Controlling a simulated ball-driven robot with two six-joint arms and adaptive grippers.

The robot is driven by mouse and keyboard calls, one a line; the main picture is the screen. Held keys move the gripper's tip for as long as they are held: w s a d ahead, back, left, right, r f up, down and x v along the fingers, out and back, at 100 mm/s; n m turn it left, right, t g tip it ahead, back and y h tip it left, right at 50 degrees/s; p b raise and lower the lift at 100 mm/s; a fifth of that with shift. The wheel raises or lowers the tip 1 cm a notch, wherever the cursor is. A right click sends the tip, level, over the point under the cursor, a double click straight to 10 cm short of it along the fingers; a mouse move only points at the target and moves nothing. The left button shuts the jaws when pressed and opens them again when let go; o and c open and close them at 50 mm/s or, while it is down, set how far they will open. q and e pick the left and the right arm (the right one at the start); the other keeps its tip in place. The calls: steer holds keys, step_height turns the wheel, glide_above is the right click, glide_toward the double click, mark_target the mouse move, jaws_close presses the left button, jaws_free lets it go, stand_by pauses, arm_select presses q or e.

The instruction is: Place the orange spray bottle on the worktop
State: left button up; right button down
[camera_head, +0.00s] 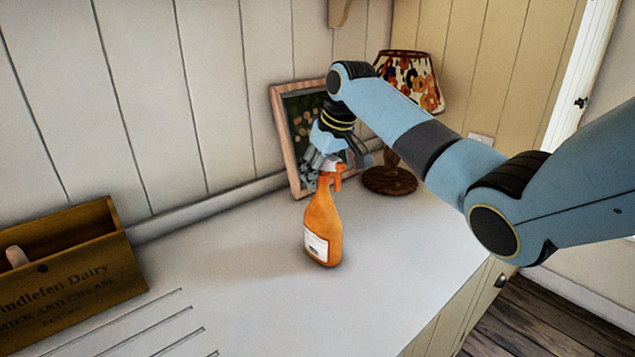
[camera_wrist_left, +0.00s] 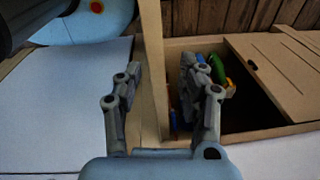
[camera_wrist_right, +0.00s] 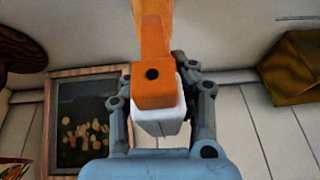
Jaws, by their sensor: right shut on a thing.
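The orange spray bottle (camera_head: 322,222) is upright at the worktop (camera_head: 239,274), with a white label low on its body. Its base looks to be at or just above the surface; I cannot tell which. My right gripper (camera_head: 325,168) is shut on the bottle's spray head from above. The right wrist view shows the orange and white head (camera_wrist_right: 155,90) between the fingers (camera_wrist_right: 160,105). My left gripper (camera_wrist_left: 163,95) shows only in the left wrist view. It is open, its fingers apart, with a wooden edge seen beyond them.
A wooden dairy crate (camera_head: 70,275) stands on the left, near grooves in the worktop. A framed picture (camera_head: 290,130) and a lamp (camera_head: 390,180) with a patterned shade stand behind the bottle. A box with coloured items (camera_wrist_left: 205,75) shows in the left wrist view.

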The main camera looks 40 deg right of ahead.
mark_target(334, 157)
stand_by(0.3)
steer(key=c, duration=1.1)
jaws_free()
steer(key=shift+f, duration=0.1)
arm_select(q)
step_height(334, 157, up, 3)
steer(key=p, duration=0.3)
arm_select(e)
steer(key=v, duration=0.3)
steer(key=shift+w+r, duration=0.15)
steer(key=shift+r, duration=0.1)
arm_select(q)
steer(key=shift+f, duration=0.2)
arm_select(e)
steer(key=v, duration=0.9)
steer(key=shift+f, duration=0.1)
